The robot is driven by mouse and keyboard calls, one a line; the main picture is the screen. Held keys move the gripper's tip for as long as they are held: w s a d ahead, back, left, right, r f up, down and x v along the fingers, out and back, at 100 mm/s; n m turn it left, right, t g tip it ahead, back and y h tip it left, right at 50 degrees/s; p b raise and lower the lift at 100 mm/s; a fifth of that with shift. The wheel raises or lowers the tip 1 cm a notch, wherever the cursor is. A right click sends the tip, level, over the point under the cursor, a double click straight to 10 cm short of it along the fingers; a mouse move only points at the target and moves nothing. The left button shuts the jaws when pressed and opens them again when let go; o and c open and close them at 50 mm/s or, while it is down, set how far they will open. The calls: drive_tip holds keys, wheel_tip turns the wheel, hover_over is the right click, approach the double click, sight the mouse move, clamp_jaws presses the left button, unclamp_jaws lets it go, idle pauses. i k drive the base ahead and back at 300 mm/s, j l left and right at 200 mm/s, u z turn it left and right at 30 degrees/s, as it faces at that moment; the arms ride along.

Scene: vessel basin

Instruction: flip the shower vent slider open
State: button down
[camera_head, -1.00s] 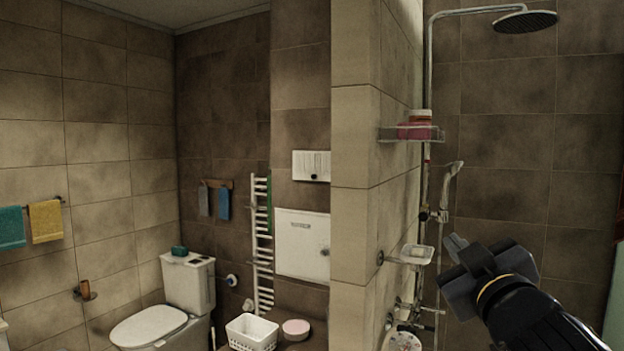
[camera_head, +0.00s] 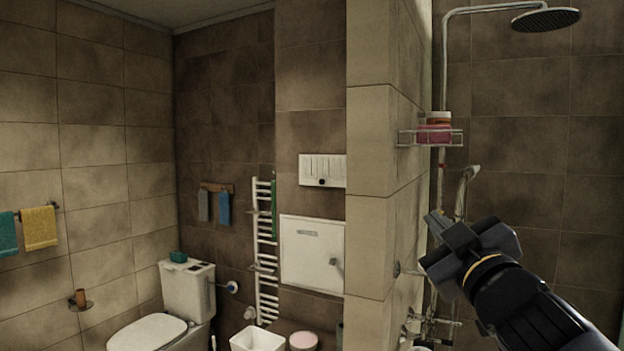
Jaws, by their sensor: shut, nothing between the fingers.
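A white slotted vent box (camera_head: 322,168) is on the tiled wall left of the corner pillar. A small dark knob (camera_head: 321,182) shows near its bottom edge; it looks like the slider, but its position is too small to read. My gripper (camera_head: 434,222) is at the right, in front of the shower fittings, with its tips pointing up and left. It is shut and empty. It appears well to the right of the vent and lower in the picture, apart from it.
The tiled pillar (camera_head: 370,190) stands between the vent and the shower. A wire shelf (camera_head: 408,139) sticks out beside it, above my gripper. Below the vent are a white wall panel (camera_head: 305,255) and a white basket (camera_head: 257,341). A towel radiator (camera_head: 265,245) is left.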

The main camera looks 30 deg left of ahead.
sight(322, 181)
drive_tip(key=i+j+z, duration=0.1)
drive_tip(key=j, duration=0.45)
drive_tip(key=i+j, duration=0.15)
drive_tip(key=j, duration=0.4)
drive_tip(key=i+j+z, duration=0.15)
drive_tip(key=j, duration=1)
drive_tip(key=i+j+z, duration=0.1)
drive_tip(key=i+j, duration=0.25)
drive_tip(key=i+j+z, duration=0.1)
drive_tip(key=i+j, duration=0.2)
drive_tip(key=j, duration=0.25)
